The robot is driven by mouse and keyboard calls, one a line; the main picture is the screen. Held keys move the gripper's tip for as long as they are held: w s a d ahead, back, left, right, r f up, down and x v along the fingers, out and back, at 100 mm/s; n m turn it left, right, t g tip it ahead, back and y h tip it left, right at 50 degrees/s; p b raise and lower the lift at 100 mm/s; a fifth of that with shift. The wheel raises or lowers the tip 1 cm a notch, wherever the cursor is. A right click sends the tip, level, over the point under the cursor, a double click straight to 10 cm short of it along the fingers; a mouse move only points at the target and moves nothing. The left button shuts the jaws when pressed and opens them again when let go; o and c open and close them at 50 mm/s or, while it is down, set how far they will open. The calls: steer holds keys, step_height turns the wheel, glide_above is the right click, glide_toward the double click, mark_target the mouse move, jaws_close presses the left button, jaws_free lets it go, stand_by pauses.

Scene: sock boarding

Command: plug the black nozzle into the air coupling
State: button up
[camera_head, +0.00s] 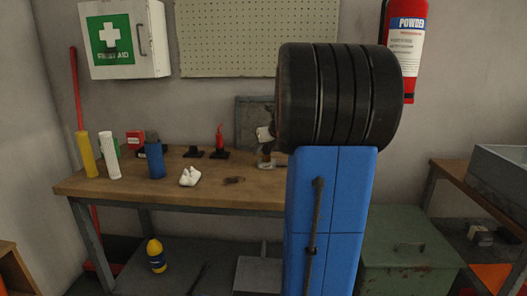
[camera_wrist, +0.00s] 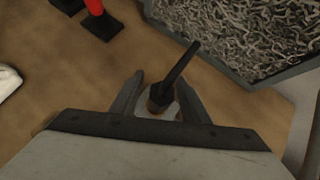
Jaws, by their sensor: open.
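In the wrist view a black nozzle (camera_wrist: 178,66) points up and to the right from a brownish collar over a pale base. My gripper (camera_wrist: 162,80) is open, with one finger on each side of the collar; I cannot tell whether either touches it. In the head view a small brownish and pale thing (camera_head: 266,162), probably the nozzle's base, shows at the bench's right part, partly hidden by my arm. I cannot tell for sure which object is the air coupling; a red piece on a black base (camera_head: 220,142) and a low black block (camera_head: 193,152) stand left of my gripper.
The wooden bench (camera_head: 110,185) also bears a yellow cylinder (camera_head: 86,155), a white cylinder (camera_head: 109,155), a blue cylinder (camera_head: 154,160) and a white crumpled cloth (camera_head: 189,177). A grey tray of metal shavings (camera_wrist: 225,72) lies close beyond the nozzle. The bench's front middle is mostly clear.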

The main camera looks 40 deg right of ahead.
steer(key=v, duration=1.6)
steer(key=shift+s+a, duration=0.1)
steer(key=s+a+f+n+g+y, duration=0.1)
steer(key=s+a+f+n, duration=0.15)
steer(key=a+n, duration=0.5)
steer(key=s+a+f+n+y, duration=0.1)
steer(key=a+f+n, duration=0.4)
steer(key=a, duration=0.4)
steer(key=s+a+f+n+g+y, duration=0.1)
steer(key=a+f+n, duration=0.1)
steer(key=a+n, duration=0.6)
steer(key=s+a+f+n+g, duration=0.1)
steer(key=s+a+f+n, duration=1.1)
steer(key=n, duration=0.7)
steer(key=shift+s+a+f+g, duration=0.25)
steer(key=shift+s+f+g, duration=0.05)
steer(key=shift+s, duration=0.55)
steer(key=shift+n, duration=0.25)
